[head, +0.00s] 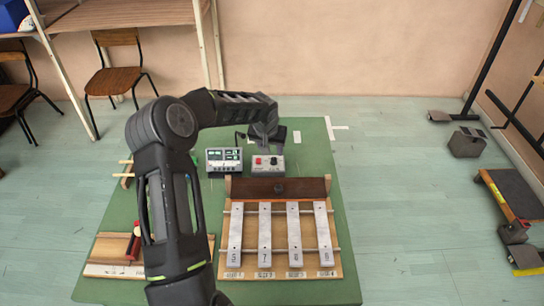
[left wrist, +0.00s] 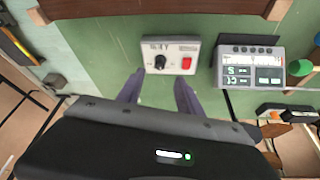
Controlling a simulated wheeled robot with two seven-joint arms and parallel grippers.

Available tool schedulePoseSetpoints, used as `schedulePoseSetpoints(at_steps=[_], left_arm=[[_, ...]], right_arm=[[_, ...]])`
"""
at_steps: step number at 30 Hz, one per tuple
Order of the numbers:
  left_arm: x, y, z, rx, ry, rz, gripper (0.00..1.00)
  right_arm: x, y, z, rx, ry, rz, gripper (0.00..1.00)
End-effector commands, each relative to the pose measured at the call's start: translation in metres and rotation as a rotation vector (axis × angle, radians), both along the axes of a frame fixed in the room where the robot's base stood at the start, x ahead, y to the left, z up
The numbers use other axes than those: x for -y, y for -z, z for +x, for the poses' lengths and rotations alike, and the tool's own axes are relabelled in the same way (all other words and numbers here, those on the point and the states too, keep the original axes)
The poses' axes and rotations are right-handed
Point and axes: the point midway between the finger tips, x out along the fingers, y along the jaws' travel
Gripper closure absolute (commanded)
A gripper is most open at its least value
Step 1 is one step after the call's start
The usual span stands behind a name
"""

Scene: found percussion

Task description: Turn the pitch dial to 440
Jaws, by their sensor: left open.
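The pitch dial is a black knob (left wrist: 160,62) on a small light-grey box (left wrist: 184,46), beside a red button (left wrist: 187,62). The box (head: 268,172) also shows in the head view, at the back of the green table. My left gripper (left wrist: 158,90) is open, its two fingers apart and empty. The fingertips are by the box edge on the knob's side, and I see no contact with the knob. In the head view the left gripper (head: 266,142) hangs just behind the box. The dial's setting is too small to read. My right gripper is not in view.
A grey meter with lit displays (head: 224,160) stands left of the box. A wooden frame with several metal bars (head: 280,245) lies in front, with a brown board (head: 260,187) along its back. The green table top (head: 325,170) is clear to the right.

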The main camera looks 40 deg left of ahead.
Motion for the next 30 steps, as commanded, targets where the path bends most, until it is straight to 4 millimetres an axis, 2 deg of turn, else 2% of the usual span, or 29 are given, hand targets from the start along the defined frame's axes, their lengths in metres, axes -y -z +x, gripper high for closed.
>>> schedulePoseSetpoints(at_steps=[15,26,30], left_arm=[[-0.009,0.061,0.024,-0.001,0.001,-0.002,0.57],[-0.011,0.069,0.026,0.001,0.001,0.001,0.57],[-0.011,0.068,0.026,0.000,0.001,0.000,0.67]], right_arm=[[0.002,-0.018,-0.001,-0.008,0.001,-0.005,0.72],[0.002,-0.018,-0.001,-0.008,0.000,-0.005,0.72],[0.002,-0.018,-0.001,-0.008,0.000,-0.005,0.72]])
